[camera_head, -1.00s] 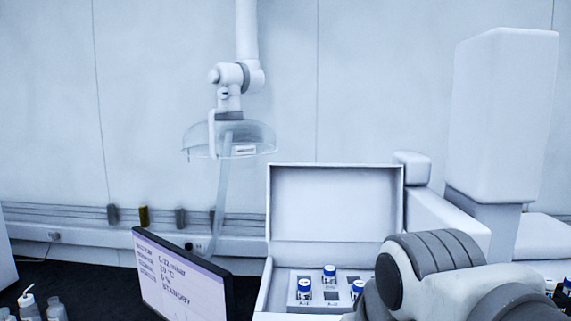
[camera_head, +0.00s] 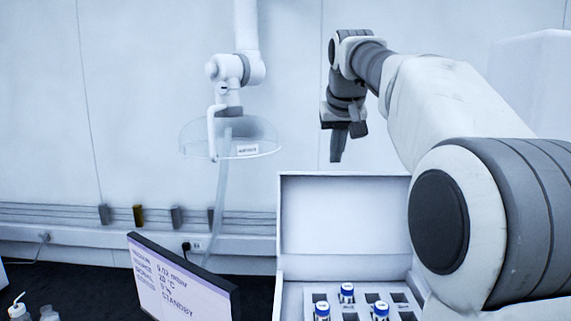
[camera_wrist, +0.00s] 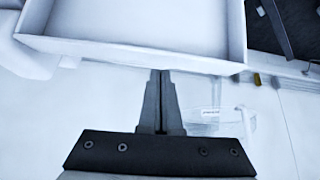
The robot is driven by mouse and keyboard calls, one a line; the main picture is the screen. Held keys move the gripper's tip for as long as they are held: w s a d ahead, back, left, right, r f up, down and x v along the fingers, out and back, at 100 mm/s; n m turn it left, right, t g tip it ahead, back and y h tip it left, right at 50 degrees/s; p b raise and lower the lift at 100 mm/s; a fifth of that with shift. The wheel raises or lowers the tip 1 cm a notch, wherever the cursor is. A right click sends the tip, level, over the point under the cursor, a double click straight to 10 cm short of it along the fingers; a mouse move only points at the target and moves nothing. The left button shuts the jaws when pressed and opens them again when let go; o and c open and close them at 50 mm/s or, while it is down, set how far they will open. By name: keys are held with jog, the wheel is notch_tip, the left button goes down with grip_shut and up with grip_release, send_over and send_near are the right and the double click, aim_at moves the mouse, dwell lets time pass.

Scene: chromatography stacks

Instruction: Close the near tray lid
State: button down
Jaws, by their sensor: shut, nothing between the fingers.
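The near tray lid (camera_head: 335,215) is a white, shallow box-shaped cover. It stands open and upright at the back of a white tray (camera_head: 279,300) in the head view. Blue-capped vials (camera_head: 347,292) show in the rack inside the tray. My gripper (camera_head: 337,160) points down just above the lid's top edge, shut and empty. In the wrist view, my gripper (camera_wrist: 161,72) has its two fingers together, with the tips close to the lid's edge (camera_wrist: 130,50). I cannot tell whether they touch it. My arm hides the tray's right side in the head view.
A monitor (camera_head: 178,280) stands left of the tray on the dark bench. A clear extraction hood (camera_head: 230,138) hangs at the back left. A tall white unit (camera_head: 530,80) stands at the right, partly behind my arm. Small bottles (camera_head: 18,310) sit at the far left front.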

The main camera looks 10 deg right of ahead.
jog(key=w+d+r, duration=0.2)
jog(key=w+d, duration=0.2)
jog(key=w, duration=0.2)
jog(key=shift+m, duration=0.4)
jog(key=shift+w+d+f, duration=0.1)
jog(key=shift+w+f, duration=0.25)
jog(key=shift+f, duration=1)
jog(key=shift+w+d+f, duration=0.15)
jog(key=shift+w+f, duration=0.2)
jog(key=shift+f, duration=1.05)
jog(key=shift+w+d+f, duration=0.1)
jog(key=shift+w+f, duration=0.25)
jog(key=shift+f, duration=1)
jog(key=shift+s+t+b, duration=0.1)
jog(key=shift+t+b, duration=0.2)
jog(key=shift+b, duration=0.3)
